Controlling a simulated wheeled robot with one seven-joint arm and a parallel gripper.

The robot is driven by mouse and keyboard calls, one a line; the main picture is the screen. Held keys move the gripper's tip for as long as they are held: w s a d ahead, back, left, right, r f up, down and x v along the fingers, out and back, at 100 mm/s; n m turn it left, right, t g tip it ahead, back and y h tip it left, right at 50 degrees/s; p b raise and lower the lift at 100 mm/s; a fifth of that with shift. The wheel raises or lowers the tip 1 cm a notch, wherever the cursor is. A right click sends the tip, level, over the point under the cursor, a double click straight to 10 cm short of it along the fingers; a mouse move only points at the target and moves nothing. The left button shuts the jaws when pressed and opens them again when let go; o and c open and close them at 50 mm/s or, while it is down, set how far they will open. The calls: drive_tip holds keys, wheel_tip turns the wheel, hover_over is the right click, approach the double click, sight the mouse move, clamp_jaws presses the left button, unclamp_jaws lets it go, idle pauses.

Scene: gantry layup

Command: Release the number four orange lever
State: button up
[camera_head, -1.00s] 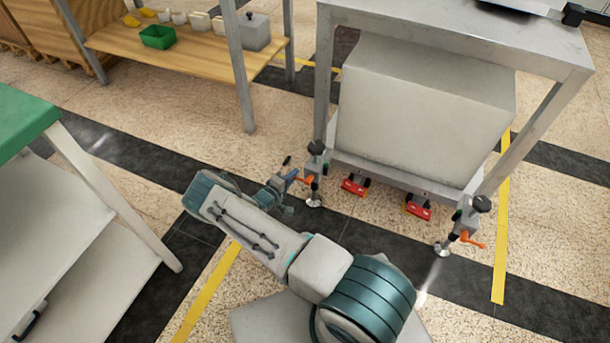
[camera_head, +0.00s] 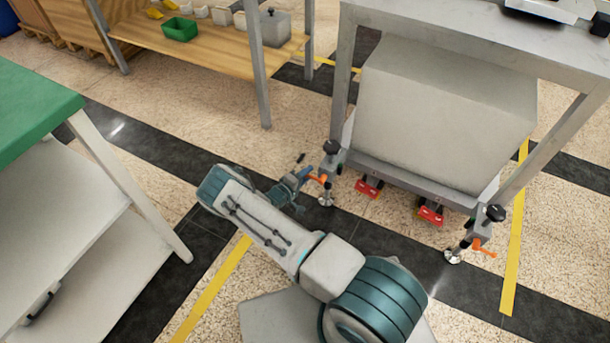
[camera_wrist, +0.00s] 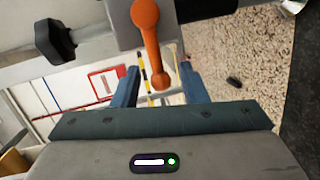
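An orange lever (camera_head: 317,179) sits on the left front leg of the metal stand, beneath a black knob. In the wrist view the orange lever (camera_wrist: 150,40) hangs down, its rounded lower end between the blue fingertips or just beyond them; I cannot tell contact. My gripper (camera_head: 300,182) is just left of this lever in the head view, and its fingers (camera_wrist: 158,88) are apart in the wrist view. A second orange lever (camera_head: 484,249) is on the right front leg, away from my gripper. I see no readable number on either lever.
The metal stand (camera_head: 455,38) holds a large grey box (camera_head: 440,120) underneath. Two red pedals (camera_head: 367,189) are at its lower front bar. A green-topped table (camera_head: 30,115) stands left, and a wooden shelf (camera_head: 215,65) behind. The dark floor strip between is clear.

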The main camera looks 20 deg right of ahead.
drive_tip(key=p+v, duration=0.3)
drive_tip(key=v, duration=1)
drive_tip(key=shift+a, duration=0.35)
drive_tip(key=shift+s, duration=0.1)
drive_tip(key=s+d+r+m+g+y+p, duration=0.25)
drive_tip(key=r+p, duration=0.25)
drive_tip(key=r, duration=0.9)
drive_tip(key=s+d+r+m+g+y+p, duration=0.15)
drive_tip(key=r+g+p, duration=0.25)
drive_tip(key=r, duration=1.1)
drive_tip(key=s+d+r+m+g+y+p, duration=0.1)
drive_tip(key=r+m+g+p, duration=0.3)
drive_tip(key=r, duration=1)
drive_tip(key=s+r+t+y+p, duration=0.1)
drive_tip(key=s+r+p, duration=0.4)
drive_tip(key=r, duration=0.6)
drive_tip(key=s+r+n+t+y+p, duration=0.1)
drive_tip(key=s+r+y+p, duration=0.3)
drive_tip(key=s+r, duration=0.4)
drive_tip(key=s+r+n+t+y+p, duration=0.1)
drive_tip(key=s+r+p, duration=0.4)
drive_tip(key=r, duration=0.8)
drive_tip(key=shift+s+d+r+t+y+p, duration=0.15)
drive_tip(key=shift+s+r+t+y+p, duration=0.2)
drive_tip(key=shift+s+t+y, duration=0.55)
drive_tip(key=shift+s, duration=0.2)
